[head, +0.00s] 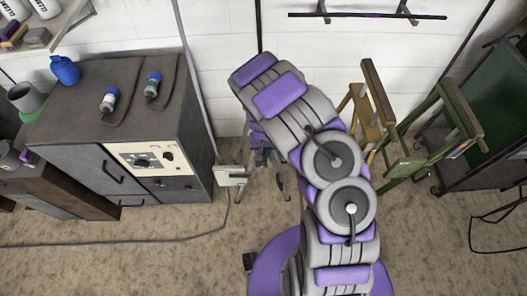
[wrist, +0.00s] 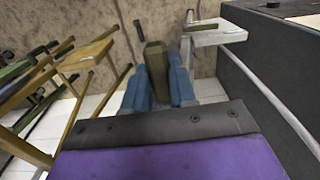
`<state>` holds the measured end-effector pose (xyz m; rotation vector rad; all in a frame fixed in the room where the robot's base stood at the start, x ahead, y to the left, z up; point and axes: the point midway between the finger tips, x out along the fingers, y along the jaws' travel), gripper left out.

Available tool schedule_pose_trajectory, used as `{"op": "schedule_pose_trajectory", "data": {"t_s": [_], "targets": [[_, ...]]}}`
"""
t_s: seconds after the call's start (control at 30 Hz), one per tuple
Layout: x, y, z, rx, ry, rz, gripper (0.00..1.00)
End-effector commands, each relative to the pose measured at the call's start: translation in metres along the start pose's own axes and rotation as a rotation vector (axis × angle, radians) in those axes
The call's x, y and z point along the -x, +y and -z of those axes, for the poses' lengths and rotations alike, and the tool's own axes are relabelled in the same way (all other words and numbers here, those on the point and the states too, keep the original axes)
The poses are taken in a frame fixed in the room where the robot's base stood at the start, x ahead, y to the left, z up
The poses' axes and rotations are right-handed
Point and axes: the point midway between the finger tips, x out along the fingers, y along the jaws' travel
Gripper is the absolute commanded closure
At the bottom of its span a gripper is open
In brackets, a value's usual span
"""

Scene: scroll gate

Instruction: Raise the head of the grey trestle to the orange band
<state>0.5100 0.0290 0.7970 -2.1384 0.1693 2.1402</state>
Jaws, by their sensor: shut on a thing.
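My gripper (wrist: 157,88) has blue fingers, seen in the wrist view, shut on a dark olive-brown block (wrist: 155,62). What this block belongs to is not clear. The grey trestle (wrist: 216,36) shows just beyond and right of the fingers, with a pale grey top; the fingers hide part of it. In the head view the grey trestle (head: 232,176) stands between the cabinet and my arm, partly hidden by the arm. I cannot make out an orange band on the grey trestle.
A dark grey cabinet (head: 115,90) stands left of the grey trestle. A yellow trestle (head: 377,95) and a green trestle (head: 460,108) stand to the right. A cable (head: 110,244) runs over the carpet. The white wall is close behind.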

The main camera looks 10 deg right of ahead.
Motion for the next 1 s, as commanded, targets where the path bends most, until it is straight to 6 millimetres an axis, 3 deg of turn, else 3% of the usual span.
{"op": "schedule_pose_trajectory", "data": {"t_s": [0.43, 0.8, 1.0], "targets": [[0.007, -0.001, 0.0, 0.0, 0.001, 0.001, 1.0], [0.096, -0.001, -0.001, 0.0, 0.003, 0.002, 1.0], [0.114, 0.0, 0.0, 0.0, 0.006, 0.001, 1.0]]}}
